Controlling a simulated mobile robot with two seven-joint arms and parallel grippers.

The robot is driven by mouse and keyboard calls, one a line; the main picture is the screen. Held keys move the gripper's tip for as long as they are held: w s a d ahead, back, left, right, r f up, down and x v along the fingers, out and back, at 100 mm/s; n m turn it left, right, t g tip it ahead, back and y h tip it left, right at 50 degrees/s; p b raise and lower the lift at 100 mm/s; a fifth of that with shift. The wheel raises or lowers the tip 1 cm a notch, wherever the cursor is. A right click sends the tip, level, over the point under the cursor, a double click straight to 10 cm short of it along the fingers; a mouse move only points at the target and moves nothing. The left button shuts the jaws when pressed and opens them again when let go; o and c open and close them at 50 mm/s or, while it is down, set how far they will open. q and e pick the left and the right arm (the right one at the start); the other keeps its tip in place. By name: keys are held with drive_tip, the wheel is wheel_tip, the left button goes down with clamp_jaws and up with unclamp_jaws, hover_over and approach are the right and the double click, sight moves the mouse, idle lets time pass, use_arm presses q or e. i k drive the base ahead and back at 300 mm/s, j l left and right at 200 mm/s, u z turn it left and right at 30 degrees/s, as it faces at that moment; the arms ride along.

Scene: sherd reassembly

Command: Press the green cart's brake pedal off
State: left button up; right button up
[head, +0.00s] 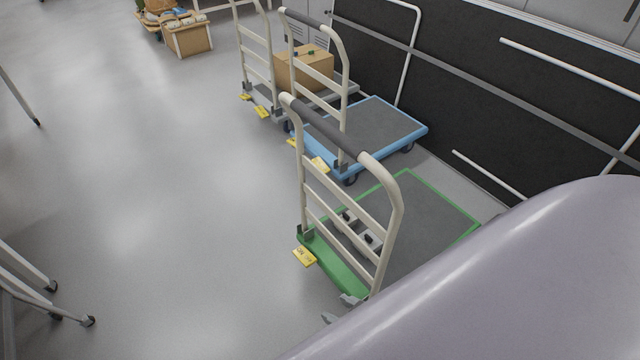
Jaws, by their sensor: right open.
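The green cart (449,196) stands at the lower middle, with a dark deck, a green rim and a cream push handle with a dark grip. A yellow pedal (304,257) sticks out low at the left end of its handle side. I cannot tell whether it is pressed. My right gripper (340,308) shows only as two grey fingertips, open and apart, by the foot of the handle's near post. They are right of the visible pedal and apart from it. My large grey arm hides the cart's near corner and anything there. My left gripper is not in view.
Small grey objects (372,239) show behind the handle bars. A blue cart (415,131) with yellow pedals stands behind, then another cart bearing a cardboard box (305,70). A black panel (470,90) borders the right. Open floor (170,170) lies left; table legs (40,285) stand lower left.

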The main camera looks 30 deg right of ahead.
sight(302, 254)
drive_tip(key=z, duration=0.85)
drive_tip(key=i+j+u, duration=0.25)
drive_tip(key=i, duration=0.2)
drive_tip(key=i+j, duration=0.45)
drive_tip(key=i, duration=0.25)
drive_tip(key=i+j+z, duration=0.15)
drive_tip(key=z, duration=0.15)
drive_tip(key=i+j+z, duration=0.3)
drive_tip(key=i+l, duration=0.05)
